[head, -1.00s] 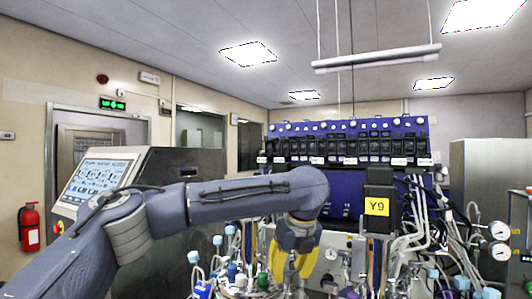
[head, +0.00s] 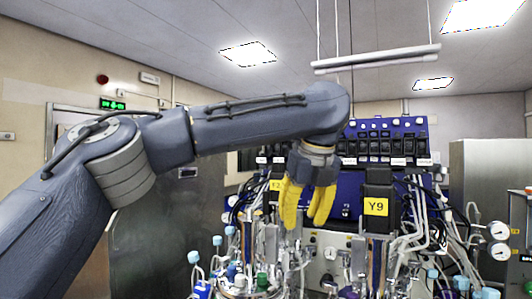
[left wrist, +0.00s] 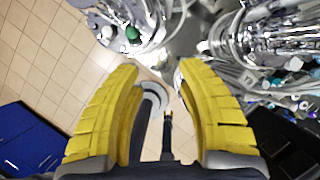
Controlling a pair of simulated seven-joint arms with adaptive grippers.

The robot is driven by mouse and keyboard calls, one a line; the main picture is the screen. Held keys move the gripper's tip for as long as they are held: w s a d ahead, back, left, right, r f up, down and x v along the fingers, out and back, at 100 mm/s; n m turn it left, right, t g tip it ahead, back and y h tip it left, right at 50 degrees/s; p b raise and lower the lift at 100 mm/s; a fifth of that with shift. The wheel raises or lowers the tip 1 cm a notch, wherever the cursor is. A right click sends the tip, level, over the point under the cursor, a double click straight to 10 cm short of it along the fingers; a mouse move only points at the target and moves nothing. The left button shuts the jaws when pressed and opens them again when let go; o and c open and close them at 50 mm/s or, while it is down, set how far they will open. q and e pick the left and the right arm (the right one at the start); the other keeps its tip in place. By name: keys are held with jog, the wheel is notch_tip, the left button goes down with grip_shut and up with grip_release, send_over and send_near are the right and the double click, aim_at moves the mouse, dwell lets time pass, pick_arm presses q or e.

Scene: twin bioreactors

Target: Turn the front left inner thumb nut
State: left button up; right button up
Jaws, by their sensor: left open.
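My left gripper (head: 306,225) is open and empty, its yellow fingers pointing down above the crowded vessel tops in the head view. Its two fingers also show spread apart in the left wrist view (left wrist: 158,68), with nothing between them but floor and part of my body farther below. One bioreactor's metal top (head: 250,291) is at the bottom of the head view, left of and below the gripper. Two shiny vessel tops, left (left wrist: 140,30) and right (left wrist: 268,38), lie beyond the fingertips in the wrist view. I cannot pick out the thumb nut.
A blue panel with black modules (head: 388,145) stands behind, with a black box labelled Y9 (head: 378,190) right of the gripper. Tubes, blue-capped fittings and pressure gauges (head: 500,231) crowd the lower right. The space above the vessels is fairly open.

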pick_arm(q)
jog(key=w+a+r+n+t+h, duration=0.5)
jog(key=w+a+r, duration=0.4)
jog(key=w+r, duration=0.3)
jog(key=shift+w+r+n+h, duration=0.3)
jog(key=shift+r+n+h, duration=0.35)
jog(key=shift+r, duration=0.35)
